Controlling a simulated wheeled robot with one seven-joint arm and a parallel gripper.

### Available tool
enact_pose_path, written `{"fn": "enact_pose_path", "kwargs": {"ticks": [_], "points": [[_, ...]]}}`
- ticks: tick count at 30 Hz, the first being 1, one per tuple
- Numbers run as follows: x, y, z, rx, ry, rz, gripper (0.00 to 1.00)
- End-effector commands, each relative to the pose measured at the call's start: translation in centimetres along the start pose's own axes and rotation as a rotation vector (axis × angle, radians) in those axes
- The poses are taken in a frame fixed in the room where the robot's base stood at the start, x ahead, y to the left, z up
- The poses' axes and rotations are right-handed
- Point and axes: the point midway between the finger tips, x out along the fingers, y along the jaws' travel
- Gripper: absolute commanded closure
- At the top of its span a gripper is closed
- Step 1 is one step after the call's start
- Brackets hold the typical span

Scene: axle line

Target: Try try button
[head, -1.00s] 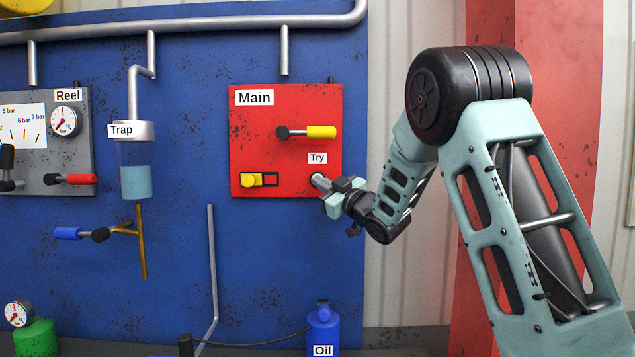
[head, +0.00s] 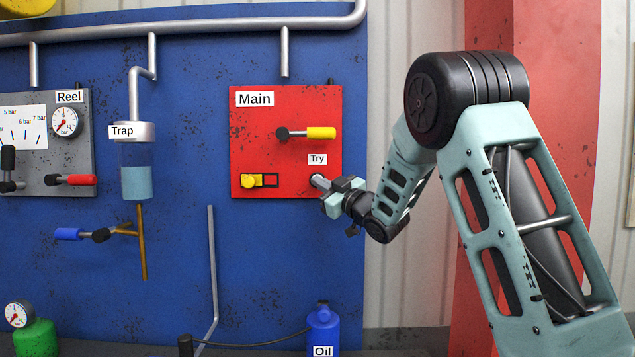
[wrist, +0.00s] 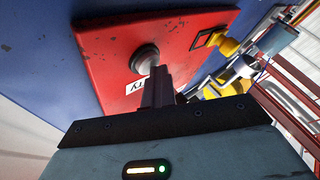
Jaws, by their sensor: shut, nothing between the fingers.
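The Try button sits at the lower right of the red Main panel (head: 258,110), under the small white "Try" label (head: 317,159). In the wrist view the button (wrist: 145,58) is a round dark-rimmed piece on the red plate, partly hidden by the fingers. My gripper (head: 318,182) is shut and empty, with its fingertips at the button. In the wrist view the closed fingers (wrist: 157,85) point at the button and overlap its lower edge. I cannot tell whether the button is pressed in.
On the Main panel are a yellow-handled lever (head: 320,133) above and a yellow slider (head: 252,181) to the left. The grey Reel panel (head: 40,140), the Trap vessel (head: 136,170) and a blue Oil bottle (head: 323,328) are nearby. A red column (head: 480,300) stands behind my arm.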

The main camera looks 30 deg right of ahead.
Motion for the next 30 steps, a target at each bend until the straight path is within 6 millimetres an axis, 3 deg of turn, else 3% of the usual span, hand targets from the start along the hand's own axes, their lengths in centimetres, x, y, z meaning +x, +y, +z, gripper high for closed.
{"fn": "enact_pose_path", "kwargs": {"ticks": [30], "points": [[-1.8, -1.0, -0.9, -0.001, -0.001, 0.004, 1.00]]}}
